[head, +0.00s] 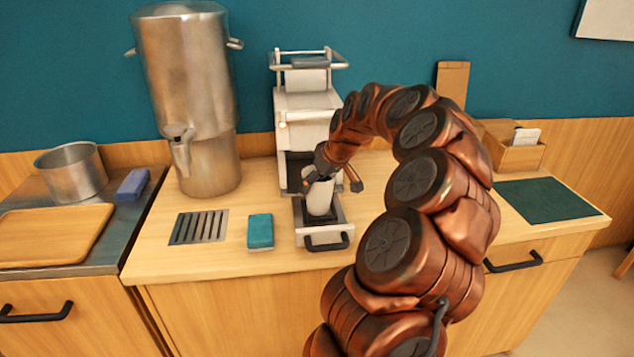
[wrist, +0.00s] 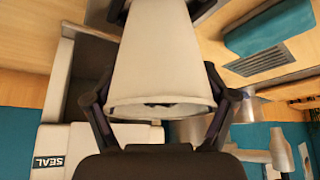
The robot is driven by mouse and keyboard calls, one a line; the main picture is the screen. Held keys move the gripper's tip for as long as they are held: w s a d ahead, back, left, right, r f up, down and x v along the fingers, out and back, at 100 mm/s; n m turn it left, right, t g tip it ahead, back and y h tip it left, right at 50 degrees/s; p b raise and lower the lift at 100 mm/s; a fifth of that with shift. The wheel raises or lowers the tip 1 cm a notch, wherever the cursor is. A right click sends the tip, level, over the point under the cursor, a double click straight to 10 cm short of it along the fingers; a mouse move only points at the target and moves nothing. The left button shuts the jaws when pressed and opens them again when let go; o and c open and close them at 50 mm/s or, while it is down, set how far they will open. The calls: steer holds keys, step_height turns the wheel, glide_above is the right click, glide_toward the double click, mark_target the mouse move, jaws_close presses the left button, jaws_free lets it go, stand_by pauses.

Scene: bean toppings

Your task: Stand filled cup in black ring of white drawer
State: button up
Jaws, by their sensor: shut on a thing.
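The white cup (head: 320,198) stands about upright in my gripper (head: 330,184), above or in the pulled-out white drawer (head: 346,229) of the white sealing machine (head: 306,104). In the wrist view the cup (wrist: 160,60) fills the middle, with my gripper's fingers (wrist: 162,108) on both sides of it. Its wide rim is toward my palm, and some dark contents show at the rim. The black ring is not clearly visible; the cup and fingers cover the drawer's middle. I cannot tell whether the cup's base touches the drawer.
A teal sponge (head: 260,231) and a slotted drain plate (head: 199,227) lie left of the drawer. A large metal urn (head: 188,80) stands behind them. A wooden box (head: 512,153) and a dark green mat (head: 545,200) are at the right. The counter's front edge is close to the drawer.

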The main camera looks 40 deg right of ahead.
steer(key=shift+f+b, duration=0.4)
steer(key=shift+b, duration=0.1)
stand_by(0.5)
steer(key=o, duration=1.6)
steer(key=v, duration=1.2)
